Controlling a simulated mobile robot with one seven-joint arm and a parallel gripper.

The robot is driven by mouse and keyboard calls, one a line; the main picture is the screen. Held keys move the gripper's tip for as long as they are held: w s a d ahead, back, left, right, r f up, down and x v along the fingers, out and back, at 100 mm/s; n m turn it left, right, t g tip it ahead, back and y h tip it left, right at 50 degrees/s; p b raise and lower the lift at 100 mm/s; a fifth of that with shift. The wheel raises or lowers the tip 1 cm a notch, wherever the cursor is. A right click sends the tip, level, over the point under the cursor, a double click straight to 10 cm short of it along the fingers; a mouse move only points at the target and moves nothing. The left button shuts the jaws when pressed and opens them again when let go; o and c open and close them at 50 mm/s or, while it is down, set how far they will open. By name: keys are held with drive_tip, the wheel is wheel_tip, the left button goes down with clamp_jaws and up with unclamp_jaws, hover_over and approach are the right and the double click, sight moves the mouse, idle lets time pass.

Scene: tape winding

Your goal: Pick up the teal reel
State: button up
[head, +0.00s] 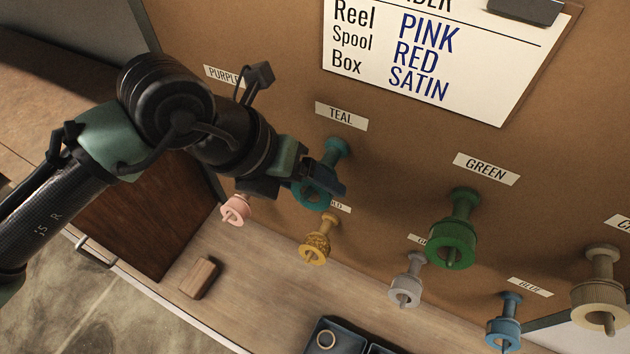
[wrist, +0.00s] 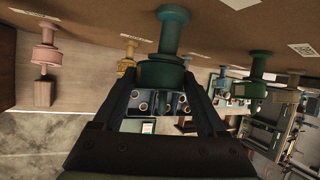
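The teal reel (head: 313,193) hangs on its teal peg on the brown board, under the TEAL label (head: 341,116). My gripper (head: 322,180) is at this reel and partly covers it in the head view. In the wrist view the teal reel (wrist: 163,74) lies between the two fingers of my gripper (wrist: 160,76), one on each side. The fingers are spread apart. Whether they touch the reel's sides is hard to tell.
A pink reel (head: 235,210), a gold reel (head: 314,250), a grey reel (head: 405,290), a green reel (head: 452,245) and a blue reel (head: 503,334) hang nearby. A clipboard (head: 480,85) reads PINK, RED, SATIN. A wooden block (head: 200,278) and dark trays (head: 340,340) sit on the counter below.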

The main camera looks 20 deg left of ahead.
drive_tip(key=c, duration=0.7)
drive_tip(key=shift+r, duration=0.1)
drive_tip(key=shift+r+b, duration=0.4)
drive_tip(key=shift+b, duration=0.05)
drive_tip(key=shift+s+r+b, duration=0.1)
drive_tip(key=shift+s+b, duration=0.2)
drive_tip(key=shift+b, duration=0.1)
drive_tip(key=s+b, duration=0.7)
drive_tip(key=s, duration=1)
drive_tip(key=shift+s+a+r, duration=0.15)
drive_tip(key=shift+s+a, duration=0.15)
drive_tip(key=shift+s, duration=0.05)
